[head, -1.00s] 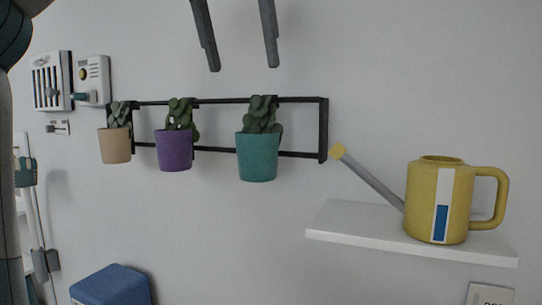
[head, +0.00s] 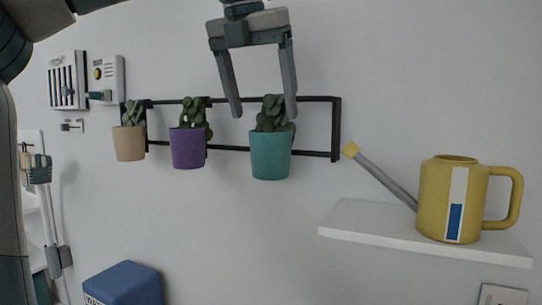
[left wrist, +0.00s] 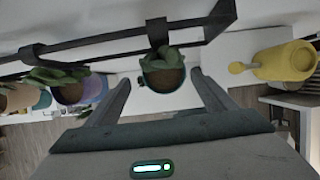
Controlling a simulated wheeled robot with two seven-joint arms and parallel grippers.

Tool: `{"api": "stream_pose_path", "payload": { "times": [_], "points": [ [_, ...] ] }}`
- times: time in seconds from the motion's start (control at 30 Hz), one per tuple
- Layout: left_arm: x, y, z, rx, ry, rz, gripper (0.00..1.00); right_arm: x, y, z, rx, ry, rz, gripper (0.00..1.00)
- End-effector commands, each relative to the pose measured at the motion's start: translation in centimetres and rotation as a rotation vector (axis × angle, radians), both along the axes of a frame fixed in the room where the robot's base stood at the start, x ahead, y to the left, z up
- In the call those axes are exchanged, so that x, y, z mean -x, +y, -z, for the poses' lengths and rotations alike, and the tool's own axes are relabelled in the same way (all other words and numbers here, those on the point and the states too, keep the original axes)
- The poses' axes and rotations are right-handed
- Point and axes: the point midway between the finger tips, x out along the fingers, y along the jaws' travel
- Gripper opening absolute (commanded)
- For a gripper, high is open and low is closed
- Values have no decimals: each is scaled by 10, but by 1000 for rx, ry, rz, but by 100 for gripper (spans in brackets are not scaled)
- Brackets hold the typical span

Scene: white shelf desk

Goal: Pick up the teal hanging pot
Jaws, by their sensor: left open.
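The teal pot (head: 270,157) with a green succulent hangs at the right part of a black wall rail (head: 315,154). In the left wrist view the teal pot (left wrist: 164,82) shows from above, between the spread fingers and beyond their tips. My left gripper (head: 264,112) is open and empty, pointing down. In the head view its right finger overlaps the plant's upper right and its left finger is to the plant's left. I cannot tell whether a finger touches the plant. My right gripper is not in view.
A purple pot (head: 188,149) and a beige pot (head: 129,144) hang to the left on the same rail. A yellow watering can (head: 439,203) stands on a white shelf (head: 370,226) at the right. A blue box (head: 124,284) is below.

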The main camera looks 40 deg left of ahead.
Motion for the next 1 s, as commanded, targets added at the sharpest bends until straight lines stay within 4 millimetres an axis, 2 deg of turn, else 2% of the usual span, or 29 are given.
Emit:
{"api": "stream_pose_path", "payload": {
  "times": [0.2,0.73,1.0],
  "points": [
    [-9,3,23,-1,1,1,77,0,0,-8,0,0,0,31],
    [-11,3,30,0,1,1,77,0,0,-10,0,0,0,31],
    [-15,-2,51,0,2,3,77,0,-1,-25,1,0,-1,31]
  ]
}}
